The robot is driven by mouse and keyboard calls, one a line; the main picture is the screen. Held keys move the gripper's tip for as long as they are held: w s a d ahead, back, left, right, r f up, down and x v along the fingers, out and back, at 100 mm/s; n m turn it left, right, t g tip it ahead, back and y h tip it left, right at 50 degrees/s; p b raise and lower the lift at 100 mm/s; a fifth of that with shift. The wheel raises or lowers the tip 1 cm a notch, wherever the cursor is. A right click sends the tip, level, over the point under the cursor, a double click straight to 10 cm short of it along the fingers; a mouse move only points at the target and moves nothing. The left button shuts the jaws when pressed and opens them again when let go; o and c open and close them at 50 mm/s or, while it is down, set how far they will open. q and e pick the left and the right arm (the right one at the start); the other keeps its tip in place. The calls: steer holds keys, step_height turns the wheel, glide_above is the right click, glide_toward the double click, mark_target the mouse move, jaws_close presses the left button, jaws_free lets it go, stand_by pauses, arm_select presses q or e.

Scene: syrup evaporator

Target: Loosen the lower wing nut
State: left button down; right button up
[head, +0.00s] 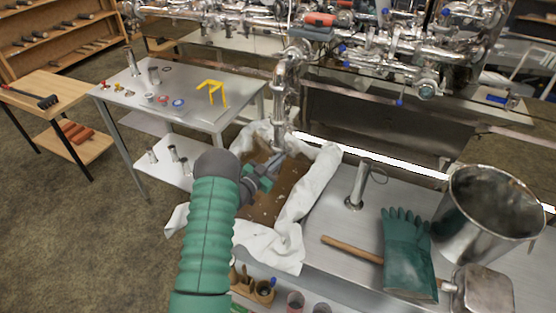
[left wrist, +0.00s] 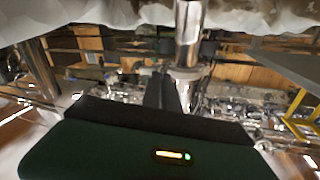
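A shiny steel pipe (head: 280,95) comes down over a box lined with white cloth, left of the evaporator. I cannot make out the lower wing nut itself; the fittings on the pipe are too small and blurred. My left gripper (head: 272,163) reaches over the box, just below the pipe's lower end. In the left wrist view, which looks upside down, the pipe (left wrist: 189,35) stands close beside the dark finger shapes (left wrist: 160,90). Any gap between the fingers is unclear, and I see nothing held. My right gripper is not in view.
The white cloth (head: 315,190) rises around the box. A steel table (head: 120,100) with small parts and a yellow stand (head: 213,90) is at left. On the right counter are green gloves (head: 408,250), a mallet (head: 485,290) and a steel pot (head: 485,225).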

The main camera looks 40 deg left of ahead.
arm_select(q)
steer(key=shift+s+d+f, duration=0.1)
steer(key=shift+s+f, duration=0.05)
steer(key=shift+f, duration=0.35)
steer(key=c, duration=2)
jaws_free()
steer(key=o, duration=0.4)
steer(key=shift+w, duration=0.25)
steer(key=shift+r, duration=0.1)
steer(key=shift+s+r, duration=0.1)
steer(key=s, duration=1.6)
steer(key=shift+s+d, duration=0.35)
steer(key=shift+s, duration=0.05)
